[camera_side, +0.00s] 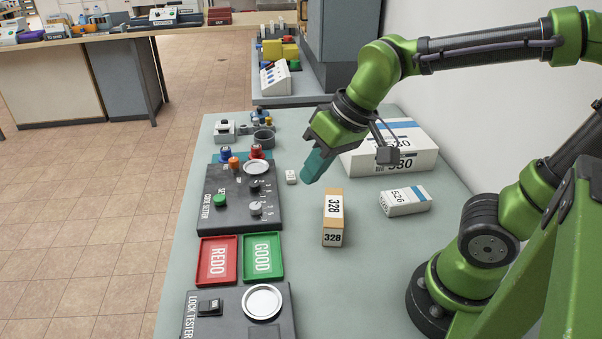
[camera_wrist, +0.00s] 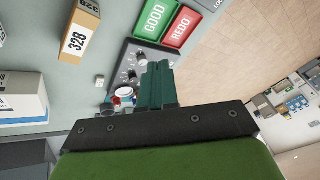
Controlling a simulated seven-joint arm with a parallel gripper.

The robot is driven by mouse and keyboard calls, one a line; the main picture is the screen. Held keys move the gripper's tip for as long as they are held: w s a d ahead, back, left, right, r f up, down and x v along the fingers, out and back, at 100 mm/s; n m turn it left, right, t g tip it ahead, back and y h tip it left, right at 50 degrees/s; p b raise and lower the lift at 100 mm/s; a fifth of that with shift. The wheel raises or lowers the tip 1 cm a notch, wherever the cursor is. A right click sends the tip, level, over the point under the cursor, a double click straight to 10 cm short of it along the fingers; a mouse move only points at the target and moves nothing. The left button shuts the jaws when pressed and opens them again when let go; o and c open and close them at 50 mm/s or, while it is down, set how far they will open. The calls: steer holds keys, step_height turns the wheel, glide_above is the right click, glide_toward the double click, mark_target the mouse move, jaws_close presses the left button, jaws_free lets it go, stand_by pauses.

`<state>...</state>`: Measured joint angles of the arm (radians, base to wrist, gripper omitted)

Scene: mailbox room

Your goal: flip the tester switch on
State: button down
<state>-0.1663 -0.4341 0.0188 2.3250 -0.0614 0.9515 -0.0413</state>
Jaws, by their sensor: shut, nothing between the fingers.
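The lock tester (camera_side: 240,312) is a dark box at the front of the table in the side view, with a black rocker switch (camera_side: 209,306) and a round silver plate (camera_side: 262,302). Which way the switch is set is too small to tell. A corner of the tester (camera_wrist: 207,4) shows at the top of the wrist view, with its switch out of frame. My gripper (camera_side: 314,168) is shut and empty, with teal fingers, in the air right of the code setter and far behind the tester. Its fingers (camera_wrist: 157,80) also show in the wrist view.
The code setter (camera_side: 225,208) with knobs and a green button stands behind the red REDO tray (camera_side: 218,280) and green GOOD tray (camera_side: 247,274). Boxes marked 328 (camera_side: 333,218), 526 (camera_side: 392,208) and 580 (camera_side: 420,135) stand to the right. The table in front of them is clear.

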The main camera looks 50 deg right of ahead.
steer(key=w+a+n+g, duration=0.2)
steer(key=w+a+n, duration=0.3)
steer(key=a, duration=0.1)
steer(key=n+g+h, duration=0.5)
steer(key=n, duration=1.8)
glide_above(217, 303)
steer(key=w+a, duration=0.4)
steer(key=shift+d+f, duration=0.1)
steer(key=shift+f, duration=2.45)
steer(key=shift+s, duration=0.1)
steer(key=x, duration=1.4)
